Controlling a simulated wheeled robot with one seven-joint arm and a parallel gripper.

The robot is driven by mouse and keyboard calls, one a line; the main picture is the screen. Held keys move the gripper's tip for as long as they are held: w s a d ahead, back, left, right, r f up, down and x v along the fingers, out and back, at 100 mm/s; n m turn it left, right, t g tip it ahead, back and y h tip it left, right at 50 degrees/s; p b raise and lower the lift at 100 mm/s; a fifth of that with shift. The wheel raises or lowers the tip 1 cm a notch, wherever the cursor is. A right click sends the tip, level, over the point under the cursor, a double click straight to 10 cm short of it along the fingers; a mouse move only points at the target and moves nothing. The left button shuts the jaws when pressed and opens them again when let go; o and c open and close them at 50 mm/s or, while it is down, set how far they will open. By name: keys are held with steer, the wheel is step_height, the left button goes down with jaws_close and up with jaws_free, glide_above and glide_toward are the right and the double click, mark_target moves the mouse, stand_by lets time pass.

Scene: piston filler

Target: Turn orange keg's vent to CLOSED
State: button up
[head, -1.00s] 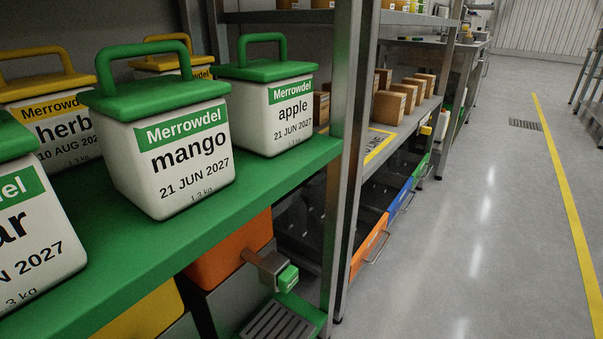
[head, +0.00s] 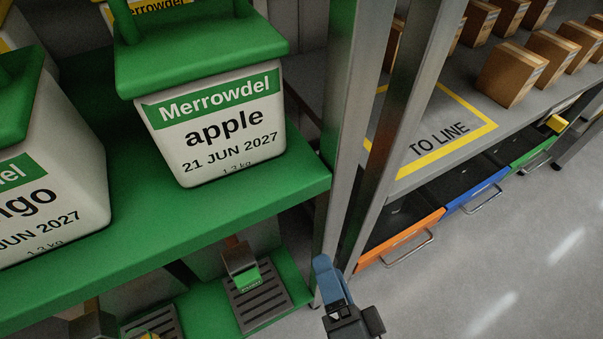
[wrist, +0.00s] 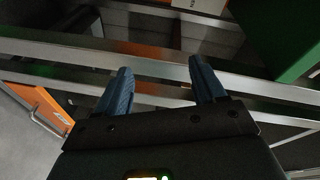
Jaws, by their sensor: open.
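The orange keg's body is hidden under the green shelf in the head view. A tap with a green end (head: 241,272) shows below that shelf, at the place where the orange keg's tap was in the earlier view. I cannot see the vent or its setting. My gripper (head: 330,279) is in front of the steel rack post, to the right of this tap and apart from it. In the wrist view my gripper (wrist: 163,84) is open, its two blue fingers spread with nothing held between them; steel rails lie beyond.
A green shelf (head: 150,242) above carries an apple tub (head: 215,120) and others. A steel post (head: 345,140) stands beside my gripper. A slotted drip tray (head: 258,302) lies under the tap. Orange (head: 402,240) and blue (head: 477,190) drawers are at right. The floor at right is clear.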

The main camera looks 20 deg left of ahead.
steer(key=w+a+r+g+y+p, duration=0.1)
steer(key=w+a+r, duration=0.1)
steer(key=a, duration=0.7)
steer(key=w+a+r+m+g+y+p, duration=0.1)
steer(key=w+a, duration=0.3)
steer(key=a, duration=0.6)
steer(key=shift+w+r+y, duration=0.4)
steer(key=shift+r+y, duration=0.3)
steer(key=shift+r, duration=0.05)
steer(key=shift+c, duration=0.4)
steer(key=c, duration=1)
steer(key=shift+o, duration=0.2)
